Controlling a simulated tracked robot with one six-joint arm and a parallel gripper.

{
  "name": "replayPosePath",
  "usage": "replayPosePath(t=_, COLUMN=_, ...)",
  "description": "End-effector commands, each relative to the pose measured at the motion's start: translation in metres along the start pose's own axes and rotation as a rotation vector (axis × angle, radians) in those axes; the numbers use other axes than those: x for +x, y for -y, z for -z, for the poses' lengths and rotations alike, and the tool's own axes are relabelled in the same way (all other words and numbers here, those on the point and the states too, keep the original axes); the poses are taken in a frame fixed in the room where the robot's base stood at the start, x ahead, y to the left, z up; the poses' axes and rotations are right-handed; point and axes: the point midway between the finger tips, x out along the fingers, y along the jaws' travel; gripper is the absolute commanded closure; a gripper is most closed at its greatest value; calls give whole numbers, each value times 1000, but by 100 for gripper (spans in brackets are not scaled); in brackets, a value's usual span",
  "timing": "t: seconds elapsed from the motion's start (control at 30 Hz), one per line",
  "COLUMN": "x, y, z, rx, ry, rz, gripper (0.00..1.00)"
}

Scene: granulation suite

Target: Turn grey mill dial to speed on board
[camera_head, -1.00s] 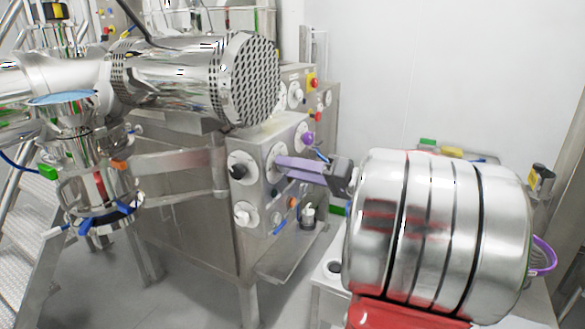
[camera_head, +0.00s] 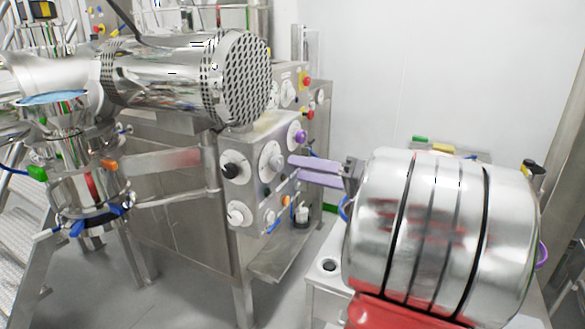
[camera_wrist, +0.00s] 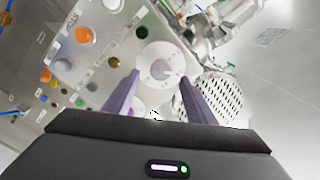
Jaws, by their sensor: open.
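The grey mill dial (camera_head: 275,161) is a grey knob on a round white scale plate, on the side panel of the steel machine. In the wrist view the dial (camera_wrist: 160,70) faces me between the fingertips, its scale marks too small to read. My gripper (camera_head: 293,168) has two purple fingers, open and empty, just right of the dial in the head view. In the wrist view my gripper (camera_wrist: 159,77) shows the fingers apart on either side of the knob, with a gap between fingers and knob. I cannot make out a board with a speed.
Around the dial sit a black knob (camera_head: 230,171), a white knob (camera_head: 237,214), a purple knob (camera_head: 300,137) and an orange button (camera_head: 285,201). A perforated steel drum (camera_head: 243,78) overhangs the panel. A white wall stands behind on the right.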

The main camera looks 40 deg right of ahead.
Motion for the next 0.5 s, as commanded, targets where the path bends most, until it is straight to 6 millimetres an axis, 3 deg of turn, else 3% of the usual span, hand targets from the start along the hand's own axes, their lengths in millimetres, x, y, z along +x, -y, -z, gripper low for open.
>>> replayPosePath(t=0.5, x=-75, y=-1, z=0, rx=0, ry=0, rz=-2, gripper=49)
